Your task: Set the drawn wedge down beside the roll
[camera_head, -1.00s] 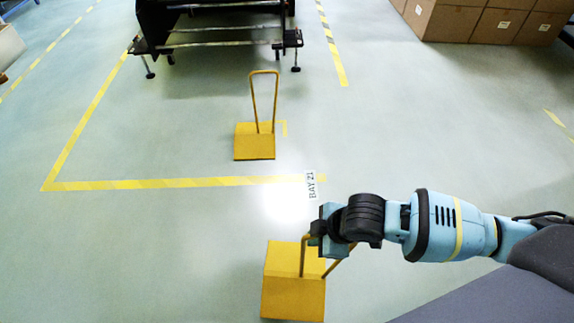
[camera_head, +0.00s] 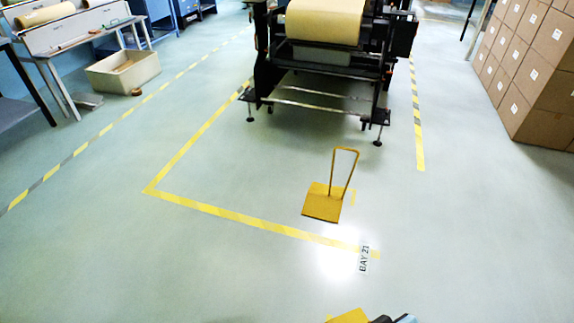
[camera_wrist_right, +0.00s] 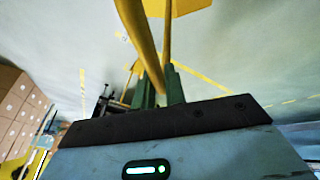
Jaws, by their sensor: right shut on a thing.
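A yellow wedge with a tall loop handle is held by my right gripper (camera_wrist_right: 158,88). In the right wrist view the green fingers are shut on its handle (camera_wrist_right: 140,40), and part of its yellow body (camera_wrist_right: 190,6) shows at the top edge. In the head view only a corner of this wedge (camera_head: 347,317) shows at the bottom edge, beside a bit of my right arm. A second yellow wedge (camera_head: 322,204) stands on the floor in front of the black roll stand. The kraft roll (camera_head: 323,20) sits on that stand, cut by the top edge. My left gripper is out of view.
The black stand (camera_head: 315,102) has feet on the floor. Yellow floor tape (camera_head: 255,222) bounds the bay, with a BAY 21 label (camera_head: 364,257) at its front right. Stacked cartons (camera_head: 535,75) stand right; a bench and a pale bin (camera_head: 123,72) stand left.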

